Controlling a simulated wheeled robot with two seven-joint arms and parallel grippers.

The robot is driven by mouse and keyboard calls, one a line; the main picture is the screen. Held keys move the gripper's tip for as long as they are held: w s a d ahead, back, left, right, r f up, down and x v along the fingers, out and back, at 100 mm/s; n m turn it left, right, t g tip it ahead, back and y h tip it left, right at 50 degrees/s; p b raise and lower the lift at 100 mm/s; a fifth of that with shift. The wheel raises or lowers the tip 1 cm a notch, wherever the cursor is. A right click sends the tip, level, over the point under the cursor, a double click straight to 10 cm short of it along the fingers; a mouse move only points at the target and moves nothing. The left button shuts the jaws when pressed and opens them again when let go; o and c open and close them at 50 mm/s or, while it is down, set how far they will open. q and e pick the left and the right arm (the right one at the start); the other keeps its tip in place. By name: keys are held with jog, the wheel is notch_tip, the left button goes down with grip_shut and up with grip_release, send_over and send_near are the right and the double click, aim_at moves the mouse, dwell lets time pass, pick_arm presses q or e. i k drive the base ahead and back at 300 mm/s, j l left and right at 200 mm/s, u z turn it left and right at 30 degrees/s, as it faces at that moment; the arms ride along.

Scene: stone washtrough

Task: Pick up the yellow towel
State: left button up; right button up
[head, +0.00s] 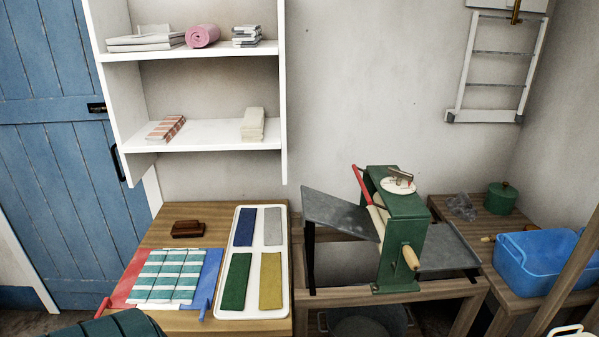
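The yellow towel (271,281) is a flat mustard-yellow rectangle. It lies in the front right compartment of a white tray (251,314) on the wooden table. A dark green towel (235,281) lies to its left, a light grey one (273,226) behind it, and a blue one (243,227) diagonally behind it. Nothing covers the yellow towel. Neither of my grippers shows in the head view.
Left of the tray lies a green-and-white striped cloth (167,276) on a red and blue piece with handles. A brown block (187,229) sits behind it. A green wringer (402,235) with a metal tray stands to the right. A white shelf (200,134) hangs above the table.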

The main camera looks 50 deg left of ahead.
aim_at(271, 286)
jog(key=k+u, duration=0.1)
jog(key=u, duration=1.55)
